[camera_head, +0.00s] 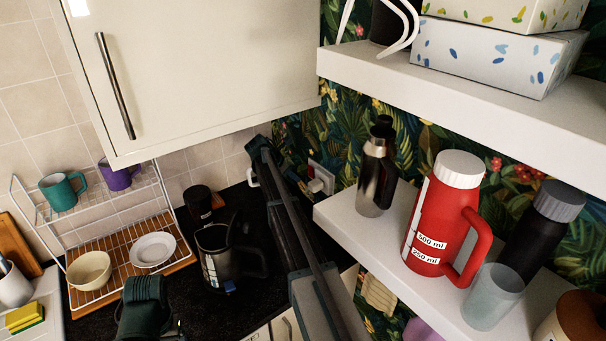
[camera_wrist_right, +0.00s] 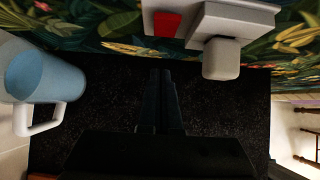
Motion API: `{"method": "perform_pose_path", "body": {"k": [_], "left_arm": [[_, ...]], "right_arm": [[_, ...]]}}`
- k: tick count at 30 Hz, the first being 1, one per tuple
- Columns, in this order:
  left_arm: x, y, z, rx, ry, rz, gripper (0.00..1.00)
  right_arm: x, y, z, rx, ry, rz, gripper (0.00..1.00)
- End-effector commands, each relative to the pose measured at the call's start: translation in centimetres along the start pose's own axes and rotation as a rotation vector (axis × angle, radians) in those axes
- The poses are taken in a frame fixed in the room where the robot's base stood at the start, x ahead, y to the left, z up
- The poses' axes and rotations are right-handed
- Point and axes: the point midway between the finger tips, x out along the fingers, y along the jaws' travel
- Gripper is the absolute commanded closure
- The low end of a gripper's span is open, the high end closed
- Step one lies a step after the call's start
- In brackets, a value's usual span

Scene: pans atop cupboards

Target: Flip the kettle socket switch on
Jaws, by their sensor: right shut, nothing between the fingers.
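The white wall socket (camera_head: 316,174) is on the leafy-patterned wall beside the wall cupboard. In the right wrist view, its plate (camera_wrist_right: 160,6) shows at the top with a red patch (camera_wrist_right: 166,23) and a white plug (camera_wrist_right: 222,58) to the right of it. I cannot tell the switch's position. My right gripper (camera_wrist_right: 161,73) is shut and empty, below the socket in that view and apart from it. In the head view my right arm hides much of its gripper. The dark kettle (camera_head: 218,262) stands on the black counter. A dark green part of my left arm shows bottom left; its fingers are unclear.
Right of the socket, a white shelf (camera_head: 350,230) holds a steel flask (camera_head: 375,180) and a red jug (camera_head: 440,215). The cupboard (camera_head: 200,70) overhangs the counter. A dish rack (camera_head: 105,235) stands left.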

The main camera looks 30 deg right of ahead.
Motion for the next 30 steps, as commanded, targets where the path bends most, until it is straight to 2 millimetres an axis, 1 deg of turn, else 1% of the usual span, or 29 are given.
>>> {"method": "perform_pose_path", "body": {"k": [1, 3, 7, 12, 18, 30], "left_arm": [[-1.9, -0.2, 0.1, -0.001, 0.000, 0.000, 0.21], [-2.8, -0.3, 0.2, -0.002, 0.000, 0.000, 0.21], [-4.3, -0.4, 0.2, -0.006, 0.000, 0.001, 0.21], [-5.4, -0.5, 0.3, -0.010, 0.000, 0.002, 0.21], [-5.9, -0.5, 0.3, -0.011, 0.000, 0.002, 0.21], [-5.8, -0.5, 0.3, -0.011, 0.000, 0.002, 0.21]], "right_arm": [[-2.2, -0.1, 0.4, -0.002, 0.000, 0.001, 1.00], [-3.7, -0.1, -0.1, -0.001, 0.000, 0.000, 1.00], [-6.0, 0.0, -0.8, -0.001, 0.001, 0.001, 1.00], [-8.1, 0.0, -1.5, -0.001, 0.001, 0.000, 1.00], [-8.9, 0.0, -1.9, 0.001, 0.001, -0.001, 1.00], [-8.9, 0.0, -1.9, 0.001, 0.001, -0.001, 1.00]]}}
